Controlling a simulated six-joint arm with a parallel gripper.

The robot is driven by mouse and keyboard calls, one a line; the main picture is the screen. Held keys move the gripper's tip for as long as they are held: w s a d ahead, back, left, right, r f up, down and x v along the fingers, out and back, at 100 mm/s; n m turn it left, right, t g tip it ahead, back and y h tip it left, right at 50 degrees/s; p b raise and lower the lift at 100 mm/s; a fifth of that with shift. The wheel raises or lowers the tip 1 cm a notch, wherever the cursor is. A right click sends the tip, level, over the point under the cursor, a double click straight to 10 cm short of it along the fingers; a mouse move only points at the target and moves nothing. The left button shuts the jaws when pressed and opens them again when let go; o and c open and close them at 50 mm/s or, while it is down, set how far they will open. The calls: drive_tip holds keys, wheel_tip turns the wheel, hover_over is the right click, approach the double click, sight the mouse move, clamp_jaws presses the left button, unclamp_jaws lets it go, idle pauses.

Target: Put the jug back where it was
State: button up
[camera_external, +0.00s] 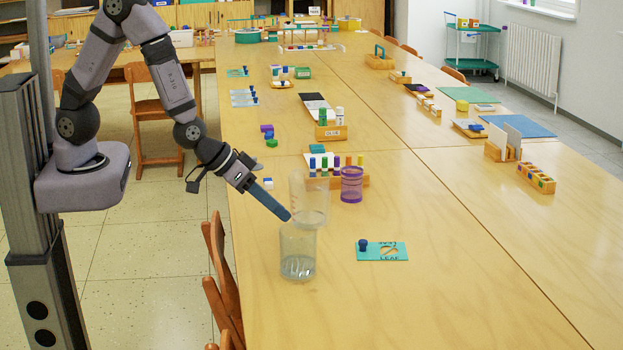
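A clear jug (310,192) with reddish marks on its side shows near the table's left edge. A clear, open-topped container (298,242) with some clear liquid low inside stands upright in front of it, and the two overlap in the picture. My gripper (287,216) reaches down from the upper left. Its blue fingers look like one bar, with the tips at the jug's lower left side and just above the container's rim. I cannot tell whether the fingers touch the jug, or whether the jug stands on the table or hangs above it.
A purple-banded clear jar (351,185) and a wooden rack of markers (319,165) stand close behind the jug. A teal stencil card (382,251) with a dark blue knob lies to the right. The table (440,290) is bare at the front right. Chairs (222,270) stand at the left edge.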

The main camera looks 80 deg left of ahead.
drive_tip(key=s+a+r+m+g, duration=0.1)
drive_tip(key=s+a+g, duration=0.3)
drive_tip(key=s, duration=0.7)
drive_tip(key=s+a+r+m+g, duration=0.1)
drive_tip(key=s+a+g, duration=0.3)
drive_tip(key=s, duration=0.6)
drive_tip(key=shift+s+a+r+g, duration=0.35)
drive_tip(key=shift+a+r, duration=0.5)
drive_tip(key=shift+a, duration=0.35)
wheel_tip(320, 180, up, 4)
drive_tip(key=p, duration=0.4)
drive_tip(key=shift+r, duration=0.15)
